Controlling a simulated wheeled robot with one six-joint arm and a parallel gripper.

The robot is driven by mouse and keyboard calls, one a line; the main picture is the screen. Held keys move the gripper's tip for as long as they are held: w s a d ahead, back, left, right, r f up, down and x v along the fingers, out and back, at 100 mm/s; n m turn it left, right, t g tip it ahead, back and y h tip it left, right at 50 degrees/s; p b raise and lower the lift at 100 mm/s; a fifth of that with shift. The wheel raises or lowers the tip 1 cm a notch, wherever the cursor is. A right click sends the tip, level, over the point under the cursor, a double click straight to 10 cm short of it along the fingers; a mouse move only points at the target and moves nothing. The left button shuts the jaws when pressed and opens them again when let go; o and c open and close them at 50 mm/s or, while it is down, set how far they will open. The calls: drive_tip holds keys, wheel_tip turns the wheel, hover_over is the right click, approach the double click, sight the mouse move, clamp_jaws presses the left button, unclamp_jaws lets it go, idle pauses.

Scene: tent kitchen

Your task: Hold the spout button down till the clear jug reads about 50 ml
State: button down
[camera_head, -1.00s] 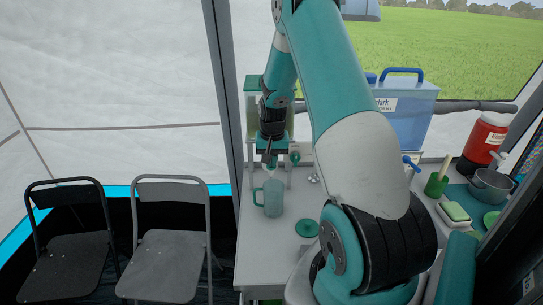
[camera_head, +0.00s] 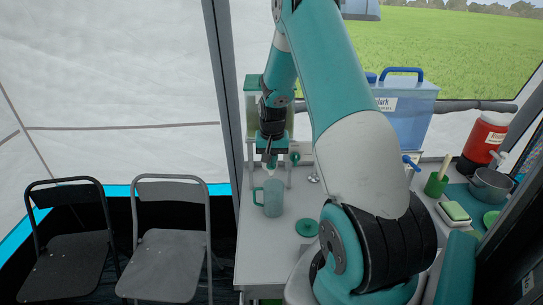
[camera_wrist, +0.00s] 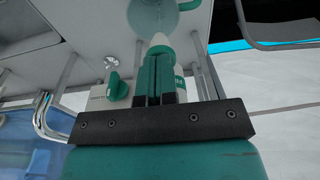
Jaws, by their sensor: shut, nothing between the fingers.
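The clear jug (camera_head: 273,198), teal-tinted with a handle on its left, stands upright on the white counter under my gripper. Its base part shows at the top of the wrist view (camera_wrist: 155,14). My gripper (camera_head: 271,160) points down above it, and its two green fingers (camera_wrist: 158,72) are together with nothing between them. A pale, cone-shaped spout tip (camera_wrist: 158,42) shows just past the fingers. The spout button is hidden behind my gripper, so I cannot tell whether they touch. The water level and the marks on the jug are too small to read.
A green round lid (camera_head: 307,228) lies right of the jug. A green knob (camera_wrist: 113,84) is beside the fingers. A blue water container (camera_head: 405,110), a red cooler (camera_head: 483,140) and a metal pot (camera_head: 491,185) stand to the right. Folding chairs (camera_head: 172,245) are on the left.

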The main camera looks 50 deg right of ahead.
drive_tip(key=shift+s+a+p, duration=0.2)
drive_tip(key=shift+p, duration=0.1)
wheel_tip(320, 180, up, 14)
drive_tip(key=b, duration=0.1)
drive_tip(key=shift+s+a, duration=0.2)
drive_tip(key=shift+s, duration=0.05)
drive_tip(key=shift+a, duration=0.1)
drive_tip(key=s+a+r+n+y+b, duration=0.15)
drive_tip(key=a+n, duration=0.25)
drive_tip(key=a, duration=0.8)
drive_tip(key=s+a+n+y+b, duration=0.15)
drive_tip(key=a+n, duration=0.25)
drive_tip(key=a, duration=0.8)
drive_tip(key=s+a+n+y+b, duration=0.1)
drive_tip(key=s+a+n+b, duration=0.2)
drive_tip(key=s+a+n, duration=0.5)
drive_tip(key=s+a, duration=0.8)
drive_tip(key=shift+s+a+f+n+g+y, duration=0.2)
drive_tip(key=shift+a+f+n+g+y, duration=0.15)
drive_tip(key=shift+n+g+y, duration=0.05)
